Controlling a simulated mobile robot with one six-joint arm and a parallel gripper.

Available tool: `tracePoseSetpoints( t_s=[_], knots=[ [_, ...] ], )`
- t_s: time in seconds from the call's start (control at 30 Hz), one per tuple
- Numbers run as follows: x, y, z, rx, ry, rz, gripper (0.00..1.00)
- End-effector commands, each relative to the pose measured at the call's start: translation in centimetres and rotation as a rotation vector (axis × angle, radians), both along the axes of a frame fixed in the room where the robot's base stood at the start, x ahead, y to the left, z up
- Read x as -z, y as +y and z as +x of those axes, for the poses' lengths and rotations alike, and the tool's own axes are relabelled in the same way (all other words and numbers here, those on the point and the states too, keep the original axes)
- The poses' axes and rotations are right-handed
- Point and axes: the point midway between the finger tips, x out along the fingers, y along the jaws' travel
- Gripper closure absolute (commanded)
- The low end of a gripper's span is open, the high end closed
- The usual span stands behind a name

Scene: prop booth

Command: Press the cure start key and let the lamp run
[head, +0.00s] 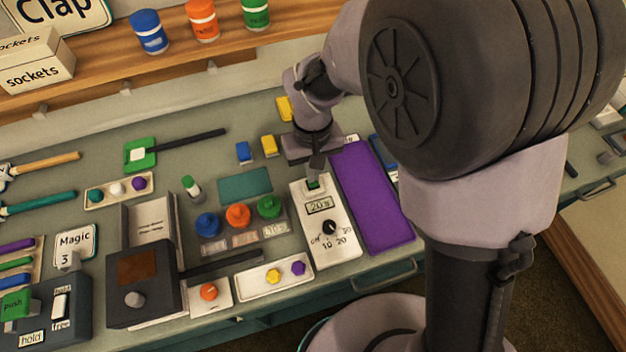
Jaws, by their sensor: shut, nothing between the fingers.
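A white control box (330,245) stands on the bench at the picture's middle. It has a display (320,206) that appears to read 20s, and a black dial (330,227) with numbers around it. A small green key (313,184) sits at its far end, partly hidden by my fingers. My gripper (316,172) points down over this key, shut and empty. The fingertips are at or just above the key; I cannot tell whether they touch it. I cannot make out a lit lamp.
A purple slab (370,198) lies close to the right of the box. Blue, orange and green knobs (238,216) stand to its left, with a tray of yellow and purple knobs (258,283) in front. A dark box (143,282) stands farther left. Yellow and blue blocks lie behind.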

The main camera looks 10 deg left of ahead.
Motion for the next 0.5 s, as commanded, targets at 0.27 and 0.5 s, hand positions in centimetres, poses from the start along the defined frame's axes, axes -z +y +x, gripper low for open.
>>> tracePoseSetpoints(
  t_s=[0.27, 0.5],
  knots=[
    [0.49, -0.01, -0.01, 0.0, 0.0, 0.0, 1.0],
    [0.85, -0.01, -0.01, 0.0, 0.001, -0.001, 1.0]
  ],
)
